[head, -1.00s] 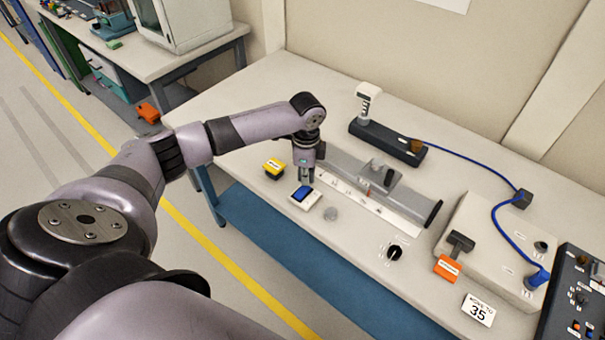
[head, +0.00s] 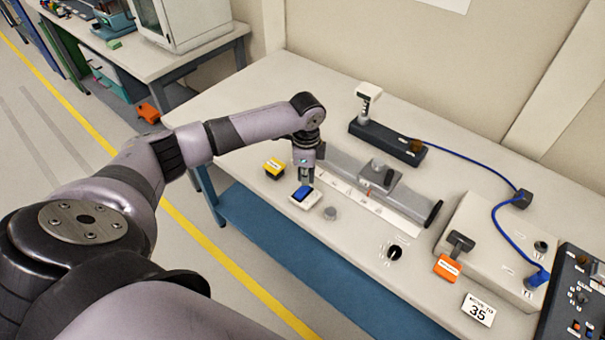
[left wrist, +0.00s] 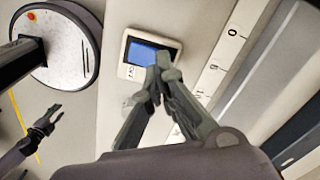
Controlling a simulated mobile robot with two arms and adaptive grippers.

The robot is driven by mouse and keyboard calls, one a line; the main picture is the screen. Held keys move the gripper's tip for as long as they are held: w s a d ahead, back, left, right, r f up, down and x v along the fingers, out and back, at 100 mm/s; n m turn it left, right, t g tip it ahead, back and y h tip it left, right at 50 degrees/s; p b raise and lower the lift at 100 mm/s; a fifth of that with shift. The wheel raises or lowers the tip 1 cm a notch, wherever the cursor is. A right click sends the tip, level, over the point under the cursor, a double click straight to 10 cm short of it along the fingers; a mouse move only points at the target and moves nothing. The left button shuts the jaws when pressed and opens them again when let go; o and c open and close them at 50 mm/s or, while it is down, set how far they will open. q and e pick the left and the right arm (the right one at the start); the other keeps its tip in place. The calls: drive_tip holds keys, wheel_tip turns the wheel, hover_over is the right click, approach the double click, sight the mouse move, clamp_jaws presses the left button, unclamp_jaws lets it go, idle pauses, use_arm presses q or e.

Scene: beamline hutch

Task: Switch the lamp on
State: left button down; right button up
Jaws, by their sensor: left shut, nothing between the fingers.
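A blue rocker switch (head: 303,193) in a cream housing sits near the front edge of the bench. It also shows in the left wrist view (left wrist: 146,54), with its lower right part hidden by my fingertips. My left gripper (head: 306,181) is shut and empty, pointing down right at the switch. In the left wrist view its closed fingertips (left wrist: 164,66) overlap the blue rocker's edge; I cannot tell whether they touch it. My right gripper (left wrist: 47,122) shows small in the left wrist view, fingers apart, away from the bench. I cannot tell which thing is the lamp.
A yellow-topped box (head: 274,168) stands left of the switch and a grey knob (head: 330,213) right of it. Behind lies a grey rail with a carriage (head: 380,176). A black knob (head: 395,253), an orange-tagged handle (head: 448,266) and a cabled grey box (head: 492,240) stand farther right.

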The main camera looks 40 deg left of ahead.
sight(305, 188)
use_arm(q)
drive_tip(key=shift+f+b, duration=0.4)
drive_tip(key=shift+f, duration=0.8)
idle(0.4)
wheel_tip(305, 188, up, 7)
drive_tip(key=p, duration=0.8)
drive_tip(key=shift+r, duration=0.1)
idle(0.3)
